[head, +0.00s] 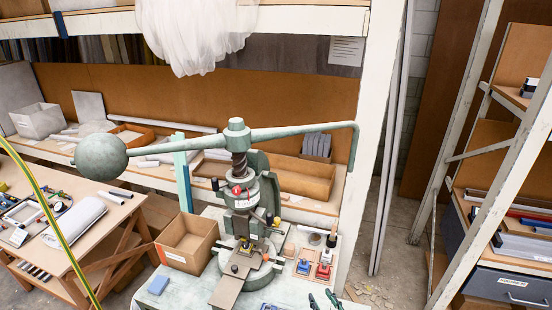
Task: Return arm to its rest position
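The green fly press (242,200) stands on a light workbench in the middle of the head view. Its long arm (290,131) lies across the top of the screw, with a round ball weight (101,157) at the left end and a downward-bent handle (354,150) at the right end. Two dark tips, which look like my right gripper (323,301), show at the bottom edge, in front of the press and well below the handle. They are apart, with nothing seen between them. The rest of that gripper is cut off. My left gripper is not in view.
A white post (374,130) rises just right of the handle. White cloth (195,35) hangs above.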

